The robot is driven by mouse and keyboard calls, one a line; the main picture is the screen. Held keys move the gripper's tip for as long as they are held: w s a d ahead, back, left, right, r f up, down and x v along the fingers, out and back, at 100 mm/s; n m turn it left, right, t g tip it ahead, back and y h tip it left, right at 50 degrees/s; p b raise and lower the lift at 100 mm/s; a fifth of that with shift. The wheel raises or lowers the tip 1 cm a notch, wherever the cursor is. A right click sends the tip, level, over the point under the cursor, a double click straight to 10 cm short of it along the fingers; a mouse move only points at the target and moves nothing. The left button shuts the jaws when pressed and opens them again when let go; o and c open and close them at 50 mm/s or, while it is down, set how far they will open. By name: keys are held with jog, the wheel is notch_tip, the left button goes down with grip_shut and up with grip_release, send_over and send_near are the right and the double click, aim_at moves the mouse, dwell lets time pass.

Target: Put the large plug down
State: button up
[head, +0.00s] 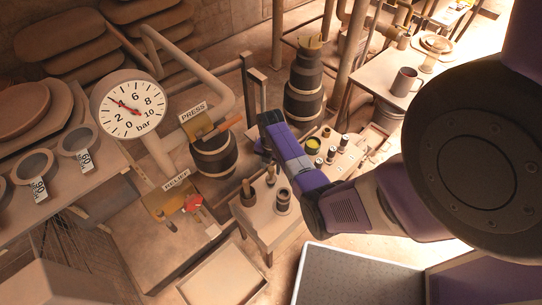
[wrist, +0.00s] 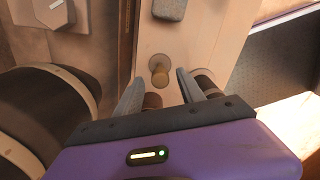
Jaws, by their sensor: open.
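My gripper shows in the head view (head: 262,149) above and behind a small pale stand (head: 262,228). In the wrist view its two grey fingers (wrist: 161,80) are spread apart, with nothing held between them. A tan, round-headed plug (wrist: 158,68) stands upright beyond the fingertips, in line with the gap. Two brown cylindrical pieces (wrist: 207,86) show partly behind the fingers. In the head view two plugs with tan stems (head: 246,190) (head: 271,176) and a dark cylinder (head: 283,201) stand on the stand. I cannot tell which is the large plug.
A dark barrel (head: 214,155) stands left of the stand, with a red knob (head: 193,203) lower left. A bench with several small cylinders (head: 333,153) lies to the right. A shallow tray (head: 222,280) is in front. A pressure gauge (head: 131,104) is at upper left.

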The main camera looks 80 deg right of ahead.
notch_tip(320, 180, up, 10)
jog(key=s+a+f+m+t+h, duration=0.1)
jog(key=a+m+t+h, duration=0.2)
jog(key=a, duration=0.7)
jog(key=s+a+f+m+t, duration=0.1)
jog(key=a+m+t, duration=0.25)
jog(key=a, duration=0.65)
jog(key=s+a+r+m+t+y, duration=0.1)
jog(key=s+a+r+m+t, duration=0.1)
jog(key=a+r, duration=0.3)
jog(key=s+a+r+m+t+y, duration=0.1)
jog(key=s+a+r+m+t, duration=0.2)
jog(key=r, duration=1)
jog(key=s+a+r+m+t+y, duration=0.1)
jog(key=s+a+r+m+t, duration=0.2)
jog(key=a+r, duration=0.4)
notch_tip(320, 180, up, 3)
jog(key=shift+s+a+f+m+p, duration=0.1)
jog(key=shift+s+a+m+p, duration=0.25)
jog(key=shift+s+m, duration=0.4)
jog(key=shift+w+d, duration=0.1)
jog(key=shift+w, duration=0.05)
